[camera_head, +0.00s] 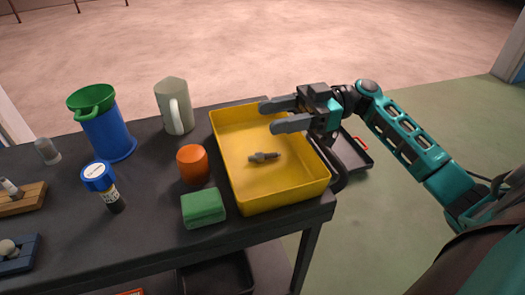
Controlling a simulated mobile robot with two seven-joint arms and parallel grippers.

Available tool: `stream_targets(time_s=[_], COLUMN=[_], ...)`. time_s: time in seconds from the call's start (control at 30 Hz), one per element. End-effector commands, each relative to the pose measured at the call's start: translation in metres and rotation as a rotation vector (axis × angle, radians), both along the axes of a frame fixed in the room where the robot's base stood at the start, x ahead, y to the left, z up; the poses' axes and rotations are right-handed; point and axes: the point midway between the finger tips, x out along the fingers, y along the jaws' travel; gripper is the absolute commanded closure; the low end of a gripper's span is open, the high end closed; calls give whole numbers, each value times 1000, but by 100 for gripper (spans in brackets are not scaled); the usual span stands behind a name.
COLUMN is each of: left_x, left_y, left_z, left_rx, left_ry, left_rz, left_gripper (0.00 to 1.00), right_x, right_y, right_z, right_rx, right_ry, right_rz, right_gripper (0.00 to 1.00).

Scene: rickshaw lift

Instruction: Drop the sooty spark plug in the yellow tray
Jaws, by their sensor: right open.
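The yellow tray (279,190) sits at the right end of the dark table. A small grey, dark-marked spark plug (264,157) lies on its side on the tray's floor. My right gripper (268,116) is over the right half of the tray, open and empty, its two fingers pointing left. It is apart from the plug, which lies below and to the left of the fingertips. My left gripper is not in view.
An orange object (193,164) and a green block (203,208) stand close left of the tray. Farther left are a grey-green mug (173,107), a blue and green container (106,132) and a blue-capped bottle (103,183). Bare table (150,215) lies between.

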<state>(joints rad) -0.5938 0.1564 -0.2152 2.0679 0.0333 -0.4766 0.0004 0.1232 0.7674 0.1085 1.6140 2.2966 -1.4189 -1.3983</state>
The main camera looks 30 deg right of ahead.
Motion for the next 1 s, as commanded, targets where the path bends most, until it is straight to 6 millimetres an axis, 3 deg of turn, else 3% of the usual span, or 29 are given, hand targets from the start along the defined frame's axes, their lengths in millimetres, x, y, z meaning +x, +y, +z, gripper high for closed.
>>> stream_targets(time_s=[0.17,0.6,0.8,1.0], left_x=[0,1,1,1], left_y=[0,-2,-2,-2], left_z=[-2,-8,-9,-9], left_rx=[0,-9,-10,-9], left_ry=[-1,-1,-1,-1], left_rz=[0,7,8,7], left_gripper=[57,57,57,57], right_x=[-3,-22,-26,-26], right_y=[-20,-108,-124,-126], right_z=[-1,-1,0,0], right_rx=[0,0,0,0], right_ry=[1,0,-1,0], right_rz=[-5,-4,-1,-1], right_gripper=[49,49,49,49])
